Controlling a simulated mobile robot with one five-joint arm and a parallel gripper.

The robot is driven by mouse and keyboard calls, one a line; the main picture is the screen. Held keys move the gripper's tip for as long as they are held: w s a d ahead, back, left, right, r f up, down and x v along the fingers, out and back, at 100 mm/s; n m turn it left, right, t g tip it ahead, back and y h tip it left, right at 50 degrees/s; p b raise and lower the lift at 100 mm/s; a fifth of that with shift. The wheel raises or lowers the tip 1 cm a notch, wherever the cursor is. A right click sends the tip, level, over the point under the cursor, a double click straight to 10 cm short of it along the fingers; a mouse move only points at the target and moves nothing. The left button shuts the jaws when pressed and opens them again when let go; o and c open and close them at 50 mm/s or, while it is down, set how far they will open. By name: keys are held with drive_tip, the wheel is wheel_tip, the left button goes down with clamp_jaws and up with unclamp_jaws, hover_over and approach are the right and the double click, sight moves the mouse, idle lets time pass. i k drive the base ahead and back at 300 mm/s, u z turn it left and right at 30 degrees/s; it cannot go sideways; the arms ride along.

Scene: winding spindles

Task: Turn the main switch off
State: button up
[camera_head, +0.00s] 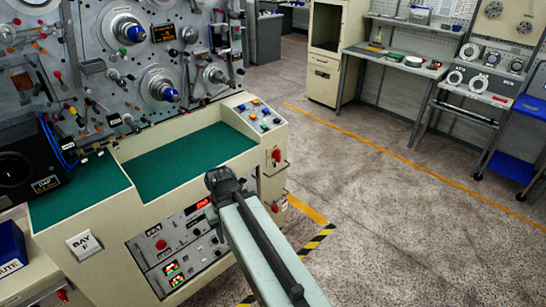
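A red switch (276,155) sits on the right end face of the cream machine console (90,272). No label is readable, so I cannot tell which one is the main switch, or how either is set. My gripper (221,181) is at the far end of my pale arm, in front of the console's front face, left of and below the upper red switch. It appears apart from both red parts. Its fingers are small and dark, and I cannot tell whether they are open.
A control panel with a lit red display (203,203) is on the console front, partly behind my arm. Coloured buttons (262,115) are on top. Yellow-black floor tape (318,240) runs at right. Open concrete floor (400,225) extends right toward benches (390,62).

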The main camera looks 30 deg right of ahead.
sight(276, 154)
drive_tip(key=i, duration=1)
drive_tip(key=u, duration=0.05)
